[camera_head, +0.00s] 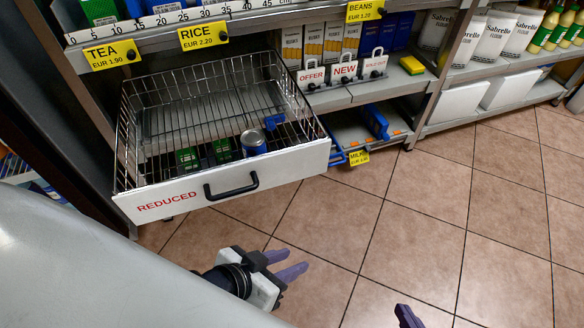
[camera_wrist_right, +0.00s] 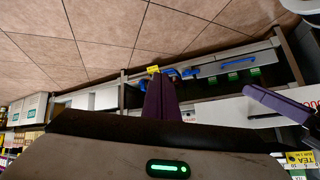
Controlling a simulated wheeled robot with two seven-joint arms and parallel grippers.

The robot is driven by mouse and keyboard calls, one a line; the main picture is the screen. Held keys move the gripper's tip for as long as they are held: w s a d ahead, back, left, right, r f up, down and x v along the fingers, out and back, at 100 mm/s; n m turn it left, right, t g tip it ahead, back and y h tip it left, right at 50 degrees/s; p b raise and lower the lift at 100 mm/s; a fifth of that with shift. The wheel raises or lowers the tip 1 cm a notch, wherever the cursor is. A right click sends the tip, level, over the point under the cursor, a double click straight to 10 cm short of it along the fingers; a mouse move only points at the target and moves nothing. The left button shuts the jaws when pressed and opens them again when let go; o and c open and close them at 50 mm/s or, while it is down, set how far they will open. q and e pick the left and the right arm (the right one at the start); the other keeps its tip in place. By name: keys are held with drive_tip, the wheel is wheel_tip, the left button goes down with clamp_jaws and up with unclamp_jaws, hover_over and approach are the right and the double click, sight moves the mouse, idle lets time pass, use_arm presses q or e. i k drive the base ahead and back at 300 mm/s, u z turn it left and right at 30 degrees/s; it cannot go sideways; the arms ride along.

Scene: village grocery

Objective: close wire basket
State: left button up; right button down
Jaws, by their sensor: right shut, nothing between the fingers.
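The wire basket (camera_head: 205,78) is pulled out from under the shelf in the head view. Its white front panel (camera_head: 285,163) reads REDUCED and carries a black handle (camera_head: 231,187). Green boxes (camera_head: 190,159) and a blue can (camera_head: 254,142) lie inside. My left gripper (camera_head: 297,260) is in front of and below the panel, apart from the handle, with its purple fingers parted and nothing between them. My right gripper shows only a purple fingertip (camera_head: 407,317) at the bottom edge. In the right wrist view its fingers (camera_wrist_right: 162,98) are together and empty.
A low blue-railed shelf (camera_head: 372,125) stands right of the basket. Shelves above hold boxes (camera_head: 333,42), with yellow price tags along the edge. White bags (camera_head: 492,38) stand at the upper right. The tiled floor (camera_head: 400,220) in front is clear.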

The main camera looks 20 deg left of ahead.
sight(170, 197)
drive_tip(key=z, duration=0.15)
drive_tip(key=k, duration=1.05)
drive_tip(key=u, duration=1.55)
drive_tip(key=i, duration=0.5)
